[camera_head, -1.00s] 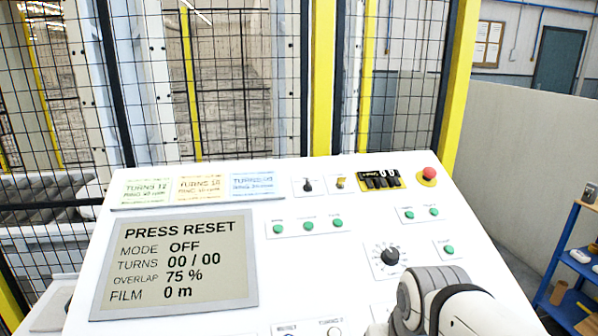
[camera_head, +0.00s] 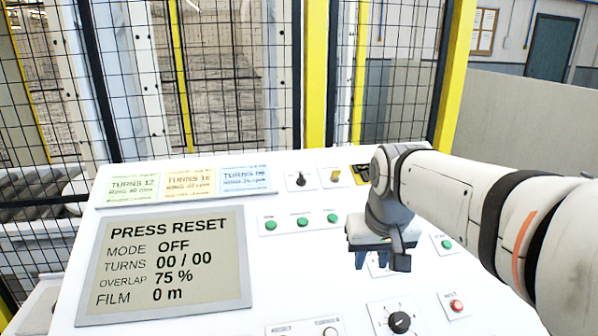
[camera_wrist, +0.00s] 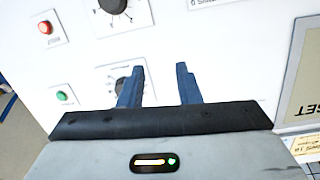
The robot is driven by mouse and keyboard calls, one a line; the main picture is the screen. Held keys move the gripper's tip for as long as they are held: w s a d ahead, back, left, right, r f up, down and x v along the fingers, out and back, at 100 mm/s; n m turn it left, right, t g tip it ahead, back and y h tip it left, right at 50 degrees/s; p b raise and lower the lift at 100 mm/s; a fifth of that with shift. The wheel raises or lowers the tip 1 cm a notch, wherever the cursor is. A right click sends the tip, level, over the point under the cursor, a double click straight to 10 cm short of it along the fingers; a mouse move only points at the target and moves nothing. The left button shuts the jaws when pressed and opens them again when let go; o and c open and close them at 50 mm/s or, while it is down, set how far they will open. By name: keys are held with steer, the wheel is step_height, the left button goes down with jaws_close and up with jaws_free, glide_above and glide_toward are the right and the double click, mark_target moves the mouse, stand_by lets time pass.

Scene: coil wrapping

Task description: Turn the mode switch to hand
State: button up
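A white control panel (camera_head: 190,200) holds a screen (camera_head: 168,262) reading PRESS RESET and MODE OFF. Near its top edge are a black rotary selector (camera_head: 300,180) and a yellow switch (camera_head: 336,177); their labels are too small to read, so I cannot tell which is the mode switch. My gripper (camera_head: 380,262) is over the panel's right half, below and right of these two. In the wrist view its two blue fingers (camera_wrist: 160,78) are apart with nothing gripped between them. A dial (camera_wrist: 122,84) is partly hidden behind the left finger.
Several green buttons (camera_head: 302,222) line the panel below the selectors. A lower dial (camera_head: 400,322) and a red button (camera_head: 456,305) sit at the lower right. My arm covers the panel's upper right. A mesh fence (camera_head: 230,90) stands behind.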

steer(key=w+a+r, duration=0.3)
steer(key=w+r, duration=0.1)
steer(key=w, duration=0.3)
steer(key=w+a+r, duration=0.2)
steer(key=w+r, duration=0.2)
steer(key=w, duration=0.4)
steer(key=n+t, duration=0.1)
steer(key=n, duration=0.1)
glide_toward(302, 176)
steer(key=f, duration=0.1)
steer(key=shift+y, duration=0.3)
steer(key=x, duration=0.2)
steer(key=p+x, duration=0.1)
steer(key=x, duration=0.4)
steer(key=shift+w+d+f, duration=0.2)
steer(key=shift+w+f, duration=0.05)
steer(key=shift+w, duration=0.1)
steer(key=shift+c, duration=0.5)
jaws_close()
